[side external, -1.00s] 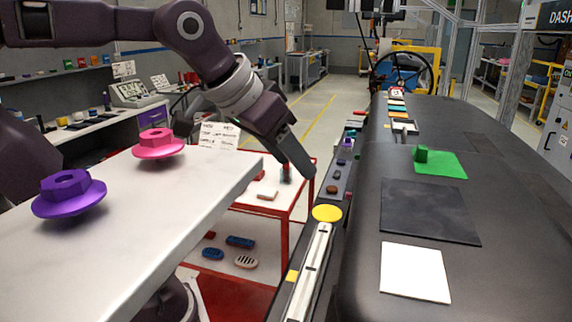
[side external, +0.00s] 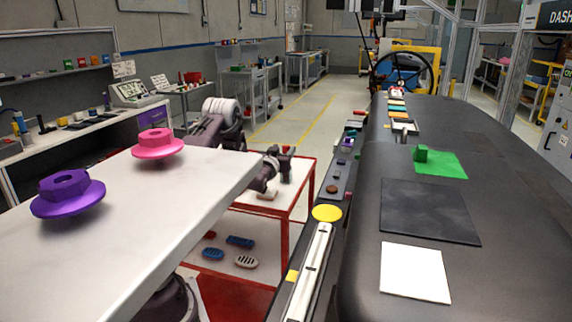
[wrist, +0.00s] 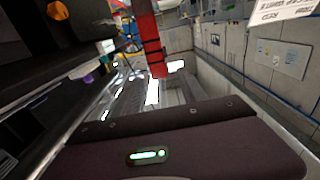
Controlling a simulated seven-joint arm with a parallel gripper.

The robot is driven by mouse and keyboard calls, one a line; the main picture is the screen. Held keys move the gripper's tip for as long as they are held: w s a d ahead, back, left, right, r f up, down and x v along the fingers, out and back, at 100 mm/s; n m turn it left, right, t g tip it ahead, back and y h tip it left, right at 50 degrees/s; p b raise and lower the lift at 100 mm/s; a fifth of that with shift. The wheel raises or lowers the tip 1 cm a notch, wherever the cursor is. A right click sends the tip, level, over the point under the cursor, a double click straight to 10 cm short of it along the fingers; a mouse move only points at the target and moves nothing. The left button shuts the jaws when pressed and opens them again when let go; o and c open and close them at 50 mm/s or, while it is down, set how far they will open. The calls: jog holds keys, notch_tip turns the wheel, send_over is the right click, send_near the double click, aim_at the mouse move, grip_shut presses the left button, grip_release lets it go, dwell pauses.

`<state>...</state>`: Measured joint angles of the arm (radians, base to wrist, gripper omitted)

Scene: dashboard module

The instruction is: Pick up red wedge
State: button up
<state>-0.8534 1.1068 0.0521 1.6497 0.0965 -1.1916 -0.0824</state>
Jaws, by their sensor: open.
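I cannot make out the red wedge for sure. My gripper (side external: 272,168) is open, low over the upper shelf of the red cart (side external: 307,185), beyond the white table. My wrist and hand cover the left part of that shelf, where a small red piece showed earlier. In the wrist view a red, dark-banded shape (wrist: 150,40) shows at top centre; I cannot tell what it is. My fingertips are not clear in that view.
The white table (side external: 150,220) holds a purple flanged nut (side external: 68,194) and a pink one (side external: 158,144). A pale block (side external: 267,194) lies on the cart, and several oval pieces lie on its lower shelf. The long black dashboard (side external: 440,260) stands to the right.

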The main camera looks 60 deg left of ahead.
jog(key=x, duration=0.6)
jog(key=shift+w+a+f, duration=0.25)
jog(key=shift+a+f, duration=0.05)
jog(key=shift+f, duration=0.05)
grip_shut()
